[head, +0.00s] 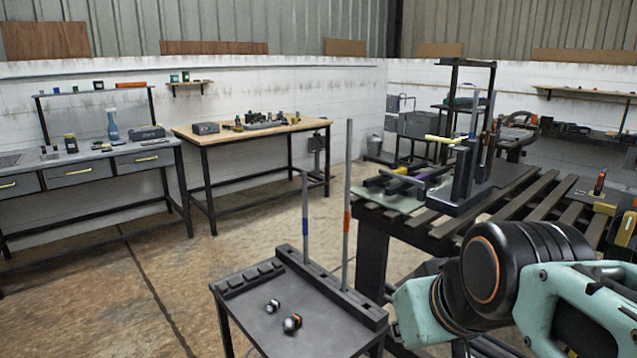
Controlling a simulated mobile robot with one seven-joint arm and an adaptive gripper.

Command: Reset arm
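My arm (500,280), pale green with black joints, comes in from the lower right and bends near the small dark table. My gripper does not show in the head view, so its fingers and anything in them are hidden. A dark gate-like fixture (465,180) with upright posts stands on the slatted table, beyond my arm. A yellow bar (446,140) and a purple bar (434,173) lie at it. Two upright rods, one with a blue band (305,225) and one with an orange band (347,215), stand in a rack (335,285) on the small table.
The small dark table (262,338) holds two small dark rounded pieces (292,323) and a low block. The slatted table (505,208) lies close behind my arm, with yellow and black items at right. Workbenches line the back wall; the floor (130,285) at left is clear.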

